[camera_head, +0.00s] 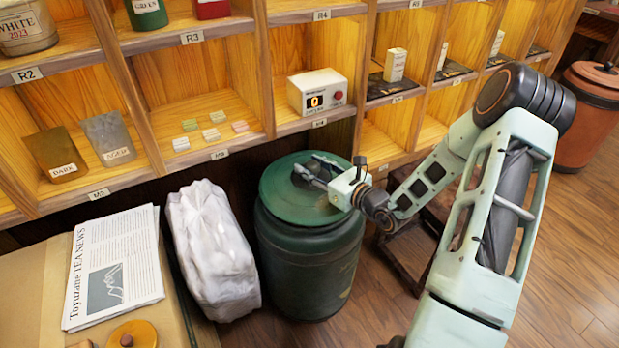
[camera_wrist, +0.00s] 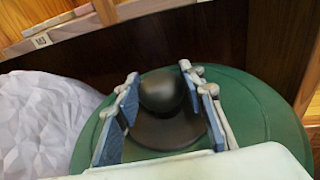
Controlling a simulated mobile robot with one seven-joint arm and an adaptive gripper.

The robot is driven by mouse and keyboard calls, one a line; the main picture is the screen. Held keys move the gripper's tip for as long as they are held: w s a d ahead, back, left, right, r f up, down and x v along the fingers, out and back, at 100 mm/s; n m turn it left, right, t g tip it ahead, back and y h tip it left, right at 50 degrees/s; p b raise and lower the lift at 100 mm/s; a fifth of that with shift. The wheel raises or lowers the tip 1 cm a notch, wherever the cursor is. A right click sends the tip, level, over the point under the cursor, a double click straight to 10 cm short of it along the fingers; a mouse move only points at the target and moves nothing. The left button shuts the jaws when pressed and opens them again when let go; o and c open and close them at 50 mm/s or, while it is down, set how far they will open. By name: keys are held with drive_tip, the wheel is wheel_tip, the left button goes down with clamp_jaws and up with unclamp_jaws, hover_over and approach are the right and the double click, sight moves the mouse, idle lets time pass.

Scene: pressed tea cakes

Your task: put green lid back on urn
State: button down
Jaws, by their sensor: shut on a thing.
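The green lid (camera_head: 285,205) is over the mouth of the dark green urn (camera_head: 305,260), level and roughly centred. Whether its rim touches the urn all the way round I cannot tell. My gripper (camera_head: 312,172) reaches in from the right above the lid and is shut on its knob. In the wrist view the lid (camera_wrist: 262,115) fills the lower right, with the round dark knob (camera_wrist: 162,94) between the two blue-padded fingers of my gripper (camera_wrist: 160,90). The urn's body is hidden in the wrist view.
A white wrapped bundle (camera_head: 210,250) stands close left of the urn; it also shows in the wrist view (camera_wrist: 45,115). Wooden shelves (camera_head: 200,103) rise behind. A newspaper (camera_head: 115,268) and orange lid (camera_head: 133,334) lie at lower left. An orange urn (camera_head: 590,115) stands far right.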

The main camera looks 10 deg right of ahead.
drive_tip(key=shift+w+a+f+b, duration=0.15)
drive_tip(key=shift+f+b, duration=0.25)
drive_tip(key=shift+f, duration=0.45)
drive_tip(key=shift+w+a+f+b, duration=0.1)
drive_tip(key=shift+f+b, duration=0.3)
drive_tip(key=shift+f, duration=0.45)
drive_tip(key=shift+f, duration=0.15)
drive_tip(key=c, duration=1.3)
unclamp_jaws()
drive_tip(key=shift+s+f, duration=0.1)
drive_tip(key=shift+f, duration=0.05)
drive_tip(key=shift+o, duration=0.2)
drive_tip(key=shift+r, duration=0.25)
drive_tip(key=p+v, duration=0.2)
drive_tip(key=v, duration=1)
drive_tip(key=shift+d+f, duration=0.1)
drive_tip(key=shift+f, duration=0.05)
